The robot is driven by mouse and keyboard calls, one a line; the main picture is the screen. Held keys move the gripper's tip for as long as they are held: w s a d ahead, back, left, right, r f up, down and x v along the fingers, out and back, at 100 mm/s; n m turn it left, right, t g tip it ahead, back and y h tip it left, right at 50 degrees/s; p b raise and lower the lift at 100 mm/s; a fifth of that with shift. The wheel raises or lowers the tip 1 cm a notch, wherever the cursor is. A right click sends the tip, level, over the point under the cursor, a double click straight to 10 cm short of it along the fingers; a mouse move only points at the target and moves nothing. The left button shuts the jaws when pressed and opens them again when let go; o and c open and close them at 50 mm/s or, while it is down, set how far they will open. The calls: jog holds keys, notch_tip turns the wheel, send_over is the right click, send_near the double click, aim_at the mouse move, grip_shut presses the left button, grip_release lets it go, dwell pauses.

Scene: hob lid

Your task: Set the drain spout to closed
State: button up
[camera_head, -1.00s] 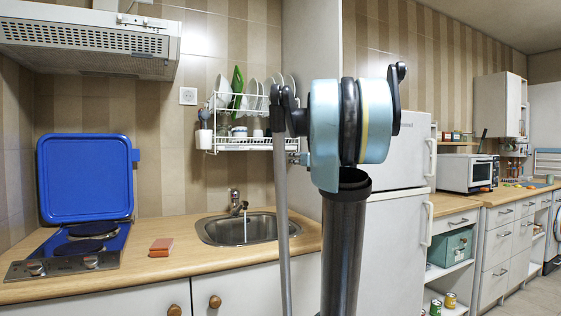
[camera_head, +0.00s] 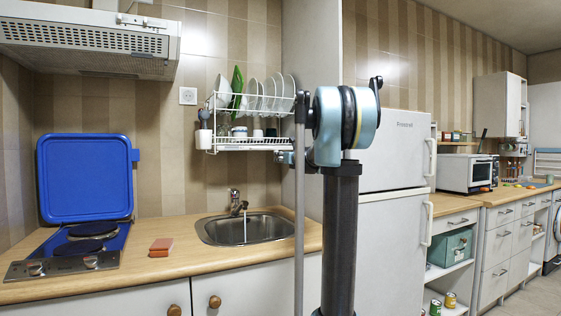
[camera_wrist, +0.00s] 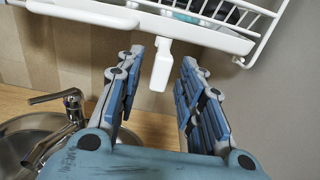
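The drain spout (camera_wrist: 161,66) is a white piece on the underside of the dish rack's drip tray (camera_wrist: 185,30). In the wrist view it hangs down from the tray's front edge. My gripper (camera_wrist: 160,78) is open, with one finger on each side of the spout in the picture. A gap shows between the spout and each finger, and I see no contact. In the head view the drip tray (camera_head: 243,144) is on the wall above the sink. The spout cannot be made out there, with my arm in front of that area.
Plates (camera_head: 262,92) stand in the rack. The fridge (camera_head: 392,150) is to the right. A hob with a raised blue lid (camera_head: 85,178) and a sponge (camera_head: 161,247) are on the left.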

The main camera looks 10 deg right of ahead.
jog(key=shift+x, duration=0.95)
jog(key=shift+c, duration=0.6)
grip_shut()
jog(key=shift+d, duration=0.1)
jog(key=shift+w+d+n+g+y, duration=0.15)
jog(key=shift+d+n+g+y, duration=0.2)
jog(key=shift+y, duration=0.25)
jog(key=shift+w+d+n+g+y, duration=0.1)
jog(key=shift+n+g+y, duration=0.3)
jog(key=shift+n+y, duration=0.3)
jog(key=shift+w+d+n+g+y, duration=0.15)
jog(key=shift+n+g+y, duration=0.25)
jog(key=shift+y, duration=0.4)
jog(key=shift+s, duration=0.1)
